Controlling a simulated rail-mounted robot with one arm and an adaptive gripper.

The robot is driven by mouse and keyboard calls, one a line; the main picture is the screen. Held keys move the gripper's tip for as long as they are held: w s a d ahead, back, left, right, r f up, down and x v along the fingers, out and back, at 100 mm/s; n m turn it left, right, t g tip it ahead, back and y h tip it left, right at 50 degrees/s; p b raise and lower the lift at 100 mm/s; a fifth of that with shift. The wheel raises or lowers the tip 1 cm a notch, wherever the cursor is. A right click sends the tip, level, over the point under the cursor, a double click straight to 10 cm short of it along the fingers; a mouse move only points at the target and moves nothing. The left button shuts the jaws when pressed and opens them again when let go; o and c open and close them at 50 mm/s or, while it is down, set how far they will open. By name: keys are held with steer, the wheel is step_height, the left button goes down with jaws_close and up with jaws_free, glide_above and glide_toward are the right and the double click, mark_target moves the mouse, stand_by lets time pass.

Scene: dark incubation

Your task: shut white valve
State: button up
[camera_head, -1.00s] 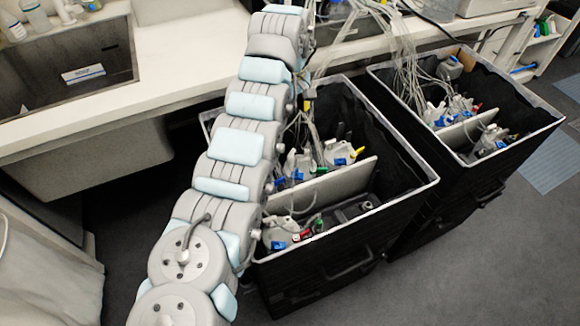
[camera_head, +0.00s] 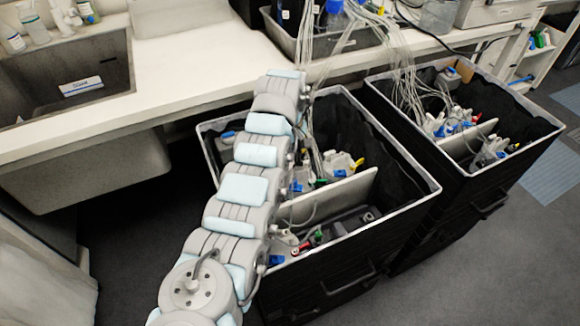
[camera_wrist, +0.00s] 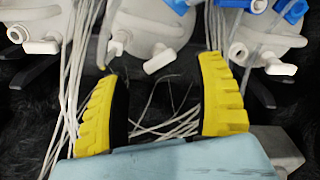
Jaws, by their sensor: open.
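My gripper (camera_wrist: 165,95) is open in the wrist view, its two yellow-and-black fingers wide apart with nothing held. Just beyond and between the fingertips is a white valve handle (camera_wrist: 160,59) on a whitish bottle cap (camera_wrist: 150,25). More white fittings show on the left cap (camera_wrist: 42,46) and the right cap (camera_wrist: 280,68). I cannot tell which of these is the task's valve, or its setting. In the head view my arm reaches over the nearer black bin (camera_head: 408,213); my gripper cannot be made out there.
Thin pale tubes (camera_wrist: 78,70) run beside the left finger and behind the gap. Blue fittings (camera_wrist: 292,10) sit at the top. A white divider (camera_head: 330,197) crosses the nearer bin. A second black bin (camera_head: 535,135) stands right, and a white bench (camera_head: 190,75) lies behind.

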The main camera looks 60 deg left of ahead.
mark_target(290, 164)
steer(key=shift+f, duration=2.45)
steer(key=c, duration=1.3)
